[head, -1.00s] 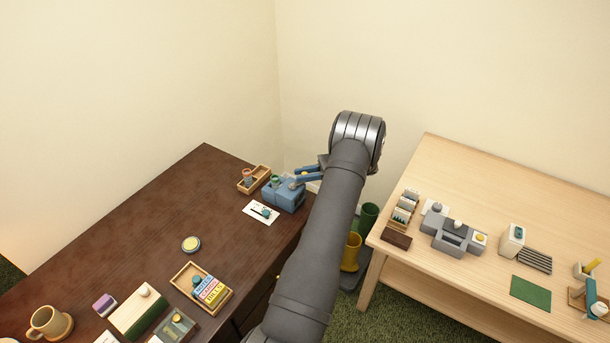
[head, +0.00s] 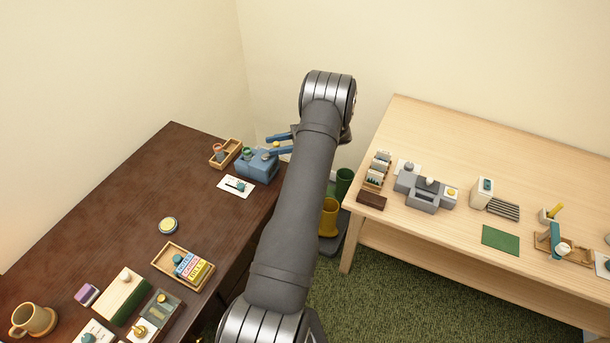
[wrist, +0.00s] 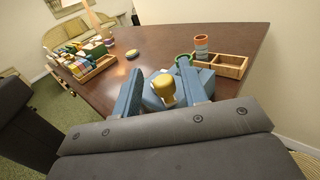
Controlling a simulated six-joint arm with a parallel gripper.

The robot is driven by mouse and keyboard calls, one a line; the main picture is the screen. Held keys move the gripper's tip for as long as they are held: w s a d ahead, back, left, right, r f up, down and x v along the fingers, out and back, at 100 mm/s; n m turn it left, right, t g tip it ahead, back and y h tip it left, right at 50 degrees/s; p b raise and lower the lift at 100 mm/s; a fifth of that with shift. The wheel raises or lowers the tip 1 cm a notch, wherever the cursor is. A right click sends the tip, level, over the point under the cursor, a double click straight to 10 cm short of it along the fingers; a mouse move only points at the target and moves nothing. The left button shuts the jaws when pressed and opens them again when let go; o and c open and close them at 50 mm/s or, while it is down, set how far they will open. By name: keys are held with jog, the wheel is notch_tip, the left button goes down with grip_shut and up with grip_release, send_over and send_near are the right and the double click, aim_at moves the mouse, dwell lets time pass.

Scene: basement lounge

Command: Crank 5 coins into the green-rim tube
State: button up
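A blue coin device (head: 257,168) stands near the right edge of the dark table. A green-rimmed tube (head: 247,153) is at its left; the green rim also shows in the wrist view (wrist: 183,59). My gripper (head: 279,145) is at the device's right. In the wrist view its blue fingers (wrist: 160,92) stand apart on either side of a yellow knob (wrist: 162,84), with gaps visible on both sides. A red-rimmed tube (head: 218,149) stands in a wooden tray (head: 231,158) behind the device. Coins inside the green-rimmed tube cannot be made out.
A white card (head: 236,187) lies in front of the device. A yellow-topped round tin (head: 168,225), a box of coloured blocks (head: 183,266) and a mug (head: 33,319) are on the dark table. A light wooden table (head: 470,150) with other devices stands at right, across a gap.

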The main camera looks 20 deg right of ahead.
jog(key=s+d+m+t+h, duration=0.5)
jog(key=s+d+m+t, duration=0.3)
jog(key=s+d+t, duration=0.5)
jog(key=s+a+m+t+h, duration=0.1)
jog(key=s+a+m+h, duration=0.2)
jog(key=s+a, duration=0.4)
jog(key=shift+a+h, duration=0.45)
jog(key=shift+h, duration=0.35)
jog(key=shift+f, duration=0.1)
jog(key=w+d+n+g+y, duration=0.4)
jog(key=w+d+n+y, duration=0.15)
jog(key=w+d, duration=0.2)
jog(key=w+a+g, duration=0.1)
jog(key=w+a, duration=0.9)
jog(key=a, duration=0.2)
jog(key=shift+a+m+y, duration=0.35)
jog(key=shift+a+y, duration=0.05)
jog(key=shift+y, duration=0.05)
jog(key=shift+w+f, duration=0.1)
